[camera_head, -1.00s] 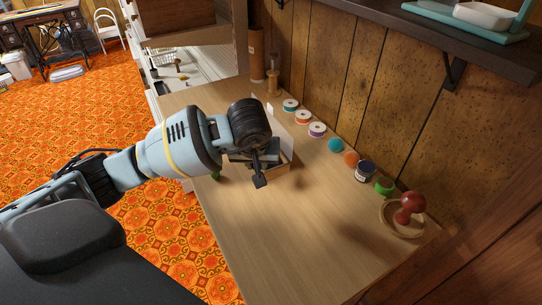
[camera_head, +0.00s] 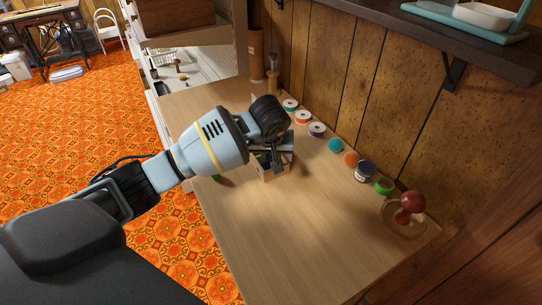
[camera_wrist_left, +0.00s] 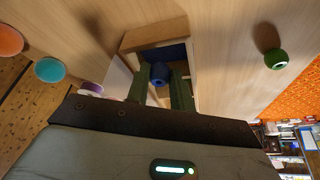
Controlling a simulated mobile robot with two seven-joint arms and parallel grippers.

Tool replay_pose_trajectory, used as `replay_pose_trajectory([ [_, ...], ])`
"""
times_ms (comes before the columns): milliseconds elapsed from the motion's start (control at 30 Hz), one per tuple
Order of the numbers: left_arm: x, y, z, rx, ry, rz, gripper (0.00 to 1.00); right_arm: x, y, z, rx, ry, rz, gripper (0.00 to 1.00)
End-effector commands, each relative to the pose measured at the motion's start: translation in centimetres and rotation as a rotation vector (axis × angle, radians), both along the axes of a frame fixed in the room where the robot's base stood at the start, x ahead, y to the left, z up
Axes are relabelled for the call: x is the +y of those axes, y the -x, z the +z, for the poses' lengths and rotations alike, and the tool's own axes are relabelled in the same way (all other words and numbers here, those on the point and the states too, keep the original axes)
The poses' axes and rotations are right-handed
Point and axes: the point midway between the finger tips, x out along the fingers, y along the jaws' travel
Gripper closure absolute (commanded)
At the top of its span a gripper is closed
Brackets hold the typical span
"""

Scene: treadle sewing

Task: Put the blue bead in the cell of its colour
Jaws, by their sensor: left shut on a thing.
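My left gripper (camera_head: 276,163) is at the small wooden box (camera_head: 268,176) on the table in the head view, and hides much of it. In the left wrist view its two dark fingers (camera_wrist_left: 161,82) are shut on the blue bead (camera_wrist_left: 160,84). The bead is over or inside the box, beside a blue-lined cell (camera_wrist_left: 168,53) near the wooden end wall (camera_wrist_left: 155,34); I cannot tell how deep it is. The bead is hidden in the head view. My right gripper is not in view.
A green bead (camera_wrist_left: 276,58) lies on the table beside the box. Spools (camera_head: 317,129), coloured discs (camera_head: 335,145), a dark jar (camera_head: 365,171) and a red-knobbed stamp (camera_head: 409,203) line the wall side. The table front is clear.

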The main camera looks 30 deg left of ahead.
Motion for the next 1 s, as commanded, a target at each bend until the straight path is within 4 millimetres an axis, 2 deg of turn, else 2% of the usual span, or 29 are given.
replay_pose_trajectory([
  [100,0.0,0.0,-1.0,-0.001,0.001,0.001,1.00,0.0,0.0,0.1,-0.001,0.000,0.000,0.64],
  [900,0.0,0.0,-2.2,-0.001,0.001,0.001,1.00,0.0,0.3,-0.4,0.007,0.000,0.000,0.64],
  [933,0.0,0.0,-2.2,-0.001,0.001,0.001,0.74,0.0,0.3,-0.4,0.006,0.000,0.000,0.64],
  [1000,0.0,0.0,-2.2,-0.001,0.001,0.001,0.68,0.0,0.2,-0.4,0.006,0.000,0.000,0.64],
])
